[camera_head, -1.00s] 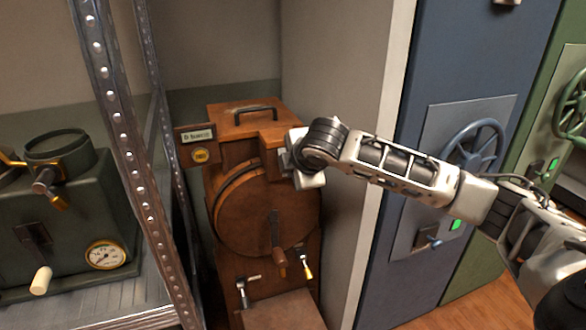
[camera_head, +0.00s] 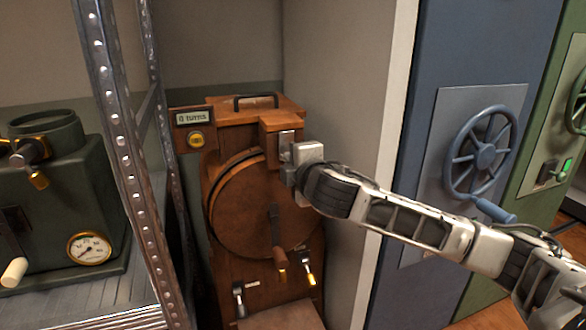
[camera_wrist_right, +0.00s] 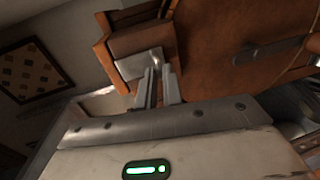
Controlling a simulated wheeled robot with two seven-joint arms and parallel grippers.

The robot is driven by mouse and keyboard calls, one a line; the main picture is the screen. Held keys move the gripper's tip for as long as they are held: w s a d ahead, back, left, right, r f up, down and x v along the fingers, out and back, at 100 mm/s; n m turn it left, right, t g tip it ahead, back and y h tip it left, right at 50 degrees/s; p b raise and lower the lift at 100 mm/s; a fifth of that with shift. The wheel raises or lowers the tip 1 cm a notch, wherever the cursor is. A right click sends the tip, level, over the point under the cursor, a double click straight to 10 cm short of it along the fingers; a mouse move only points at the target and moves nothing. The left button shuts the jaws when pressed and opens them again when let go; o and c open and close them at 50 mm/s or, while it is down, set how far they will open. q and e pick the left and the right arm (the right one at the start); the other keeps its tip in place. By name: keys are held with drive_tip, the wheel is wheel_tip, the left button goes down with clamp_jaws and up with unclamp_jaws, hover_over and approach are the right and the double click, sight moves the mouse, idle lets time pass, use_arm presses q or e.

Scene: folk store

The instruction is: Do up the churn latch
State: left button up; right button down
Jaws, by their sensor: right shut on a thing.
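The wooden churn (camera_head: 235,220) stands against the back wall, with a round drum front and a crank hanging at its lower right. Its latch (camera_head: 286,138) is a pale metal piece on the wooden block at the upper right of the drum. My right gripper (camera_head: 288,162) is at the latch, shut on it. In the right wrist view the latch plate (camera_wrist_right: 135,66) lies against the brown block, and the narrow fingers (camera_wrist_right: 158,88) close at its lower edge. The fingers hide part of the latch. My left gripper is not in view.
A metal shelf post (camera_head: 125,150) stands left of the churn, with a green machine (camera_head: 60,200) on the shelf. A blue safe with a handwheel (camera_head: 482,152) is at the right. A small counter sign (camera_head: 194,118) sits at the churn's upper left.

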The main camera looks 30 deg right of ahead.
drive_tip(key=shift+f, duration=0.2)
drive_tip(key=c, duration=1.5)
unclamp_jaws()
drive_tip(key=shift+r, duration=0.1)
drive_tip(key=shift+c, duration=0.2)
